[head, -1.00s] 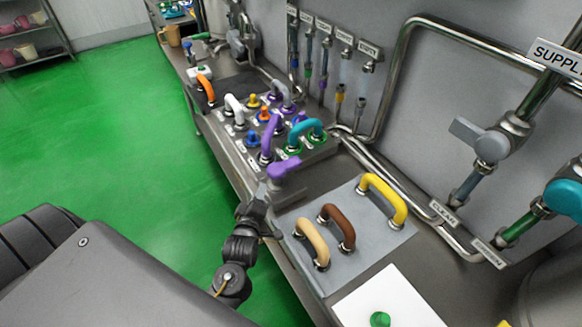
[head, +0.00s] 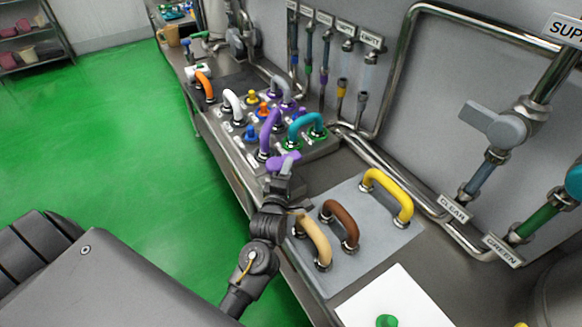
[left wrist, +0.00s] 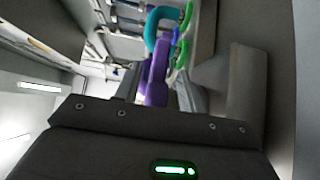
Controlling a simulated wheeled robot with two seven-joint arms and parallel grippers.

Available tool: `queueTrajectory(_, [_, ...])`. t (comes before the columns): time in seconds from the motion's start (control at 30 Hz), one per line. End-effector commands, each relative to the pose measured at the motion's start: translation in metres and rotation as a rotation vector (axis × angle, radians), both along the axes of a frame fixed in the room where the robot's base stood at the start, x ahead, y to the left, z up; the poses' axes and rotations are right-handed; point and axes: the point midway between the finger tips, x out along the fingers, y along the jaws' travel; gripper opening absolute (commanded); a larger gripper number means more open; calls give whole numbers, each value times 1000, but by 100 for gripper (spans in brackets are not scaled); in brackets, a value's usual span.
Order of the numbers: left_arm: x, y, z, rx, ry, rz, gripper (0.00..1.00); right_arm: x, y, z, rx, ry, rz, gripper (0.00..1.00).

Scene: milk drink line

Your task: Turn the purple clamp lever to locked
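The purple clamp lever (head: 283,162) stands at the near end of the bench fixtures, just in front of the row of coloured handles. My left gripper (head: 284,176) reaches up to it from below, with a grey finger overlapping the lever. In the left wrist view the purple lever (left wrist: 156,78) lies between the two grey fingers of my left gripper (left wrist: 160,92). Whether the fingers press on it cannot be told. The lever's base is mostly hidden by the gripper. My right gripper is not in view.
A purple arched handle (head: 270,133) and a teal one (head: 305,126) stand just beyond the lever. A grey plate with a yellow handle (head: 388,196), brown handle (head: 341,222) and tan handle (head: 315,240) lies to the right. Pipes (head: 400,165) run along the wall.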

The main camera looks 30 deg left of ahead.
Motion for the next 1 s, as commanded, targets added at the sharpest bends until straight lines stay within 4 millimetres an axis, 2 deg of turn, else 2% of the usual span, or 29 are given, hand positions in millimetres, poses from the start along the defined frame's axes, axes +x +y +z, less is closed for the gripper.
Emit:
queueTrajectory(0.1, [17, 5, -2, 0, -2, 1, 40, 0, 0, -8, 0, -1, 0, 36])
queueTrajectory(0.23, [27, 8, -1, 1, 0, 1, 40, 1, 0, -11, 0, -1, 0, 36])
queueTrajectory(0.6, [31, 9, 0, 1, 1, 1, 39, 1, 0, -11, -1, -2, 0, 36])
queueTrajectory(0.9, [31, 8, 0, 1, 1, 0, 0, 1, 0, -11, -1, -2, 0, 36])
queueTrajectory(1.0, [31, 8, 0, 1, 1, 0, 0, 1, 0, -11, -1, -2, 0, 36])
